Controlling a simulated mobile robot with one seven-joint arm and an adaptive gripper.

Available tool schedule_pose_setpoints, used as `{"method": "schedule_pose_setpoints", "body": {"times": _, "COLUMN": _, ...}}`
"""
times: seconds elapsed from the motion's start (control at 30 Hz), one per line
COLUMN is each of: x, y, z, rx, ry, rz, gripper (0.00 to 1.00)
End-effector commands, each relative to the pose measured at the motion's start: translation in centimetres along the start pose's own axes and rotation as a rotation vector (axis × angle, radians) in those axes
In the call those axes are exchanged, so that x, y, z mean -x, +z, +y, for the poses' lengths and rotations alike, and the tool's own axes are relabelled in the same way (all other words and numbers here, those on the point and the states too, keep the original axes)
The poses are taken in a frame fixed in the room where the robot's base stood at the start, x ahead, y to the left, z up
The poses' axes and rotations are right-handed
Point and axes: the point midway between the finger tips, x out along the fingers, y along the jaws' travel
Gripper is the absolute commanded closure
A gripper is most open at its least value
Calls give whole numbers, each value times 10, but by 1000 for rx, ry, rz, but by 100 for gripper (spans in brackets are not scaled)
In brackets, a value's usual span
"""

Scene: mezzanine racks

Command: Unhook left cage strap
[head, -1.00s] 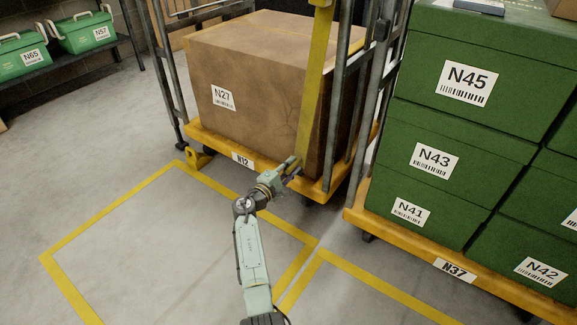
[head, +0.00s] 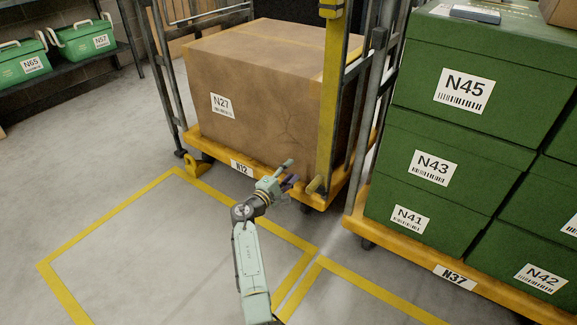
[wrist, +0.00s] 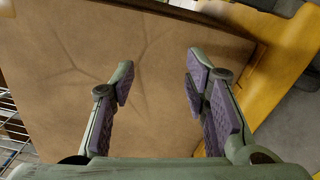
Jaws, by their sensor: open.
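The yellow cage strap (head: 328,100) hangs nearly straight down along the right front post of cage N12. Its upper end is at a yellow fitting (head: 331,8) on the post. Its lower end (head: 317,186) is near the yellow base, to the right of my gripper. My gripper (head: 291,180) is open and empty, in front of the base and apart from the strap. In the wrist view, the open fingers (wrist: 158,88) have the cardboard box (wrist: 70,70) behind them and nothing between them. I cannot tell whether the strap's lower end touches anything.
The cardboard box N27 (head: 255,90) stands on the yellow base (head: 215,150). Green crates (head: 440,120) stand on the yellow base N37 (head: 400,235) close on the right. Yellow floor lines (head: 120,213) mark clear floor in front. Green bins (head: 85,37) sit on a shelf at far left.

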Motion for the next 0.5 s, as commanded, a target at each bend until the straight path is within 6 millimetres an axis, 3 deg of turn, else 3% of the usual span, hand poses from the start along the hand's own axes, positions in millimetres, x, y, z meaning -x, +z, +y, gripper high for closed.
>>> {"method": "schedule_pose_setpoints", "body": {"times": 0.3, "x": 0, "y": 13, "z": 58, "rx": -5, "ry": 3, "rz": -1, "gripper": 58}}
{"method": "schedule_pose_setpoints", "body": {"times": 0.5, "x": 0, "y": 19, "z": 85, "rx": -3, "ry": 2, "rz": 1, "gripper": 58}}
